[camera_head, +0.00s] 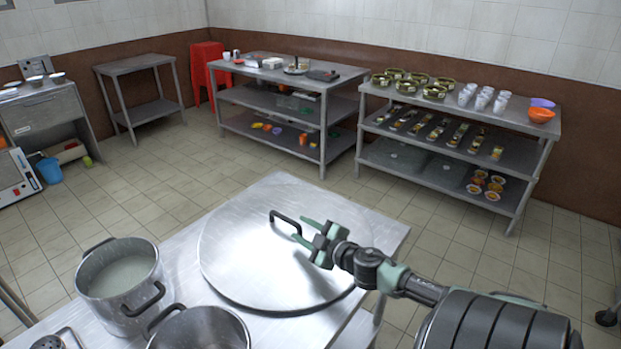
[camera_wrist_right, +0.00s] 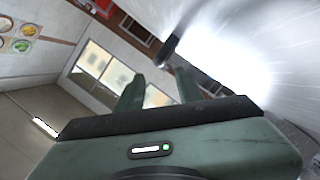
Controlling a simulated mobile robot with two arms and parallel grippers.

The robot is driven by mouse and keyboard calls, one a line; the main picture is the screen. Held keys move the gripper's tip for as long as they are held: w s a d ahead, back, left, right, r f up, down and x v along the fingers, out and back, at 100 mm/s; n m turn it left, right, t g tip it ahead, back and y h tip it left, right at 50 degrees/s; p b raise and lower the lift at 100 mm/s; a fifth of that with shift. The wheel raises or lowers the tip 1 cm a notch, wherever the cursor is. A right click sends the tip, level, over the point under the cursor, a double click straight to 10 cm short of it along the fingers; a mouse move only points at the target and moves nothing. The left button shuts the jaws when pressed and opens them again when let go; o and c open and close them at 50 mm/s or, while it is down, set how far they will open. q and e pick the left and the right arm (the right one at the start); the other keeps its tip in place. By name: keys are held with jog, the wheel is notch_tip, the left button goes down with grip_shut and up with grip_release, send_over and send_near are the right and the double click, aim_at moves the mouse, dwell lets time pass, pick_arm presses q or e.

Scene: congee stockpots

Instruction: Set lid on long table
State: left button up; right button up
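The lid (camera_head: 250,255) is a large round metal disc, lying flat over the steel table (camera_head: 385,230) in front of me in the head view. The lid's bright surface (camera_wrist_right: 230,50) fills the upper right there. My left gripper is not in view.
A pot with pale liquid (camera_head: 120,280) and another pot (camera_head: 200,330) stand left of the lid. Shelved tables with bowls, cups and food (camera_head: 455,120) stand at the back wall, beside another shelved table (camera_head: 285,75). Tiled floor (camera_head: 160,190) between is clear.

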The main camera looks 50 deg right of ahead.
jog(key=shift+v, duration=1.5)
